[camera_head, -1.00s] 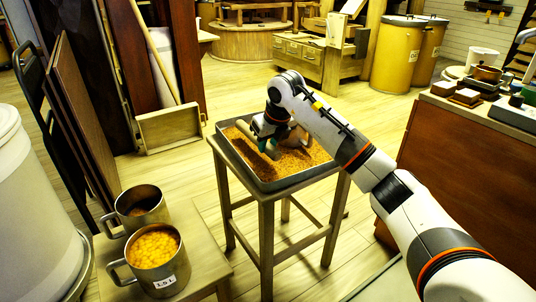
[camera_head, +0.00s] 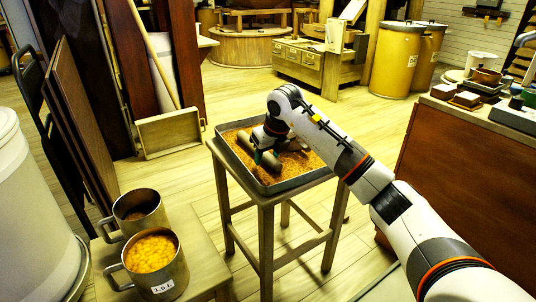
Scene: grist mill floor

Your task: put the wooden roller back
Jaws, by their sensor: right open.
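A square grey tray (camera_head: 283,186) of orange-brown grain (camera_head: 301,165) sits on a wooden stool (camera_head: 268,212) in the middle. What looks like the wooden roller, a pale brown cylinder (camera_head: 243,138), lies on the grain in the tray's left part, partly hidden by my gripper. My right gripper (camera_head: 264,157) is open and low over the tray, close beside the roller. I cannot tell whether it touches it. My right arm comes in from the lower right and covers part of the tray. My left gripper is out of view.
Two metal mugs stand on a low table at the lower left: a dark-filled one (camera_head: 139,211) and one with yellow kernels (camera_head: 154,268). A wooden bin (camera_head: 170,133) is on the floor behind. A brown counter (camera_head: 455,165) stands right.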

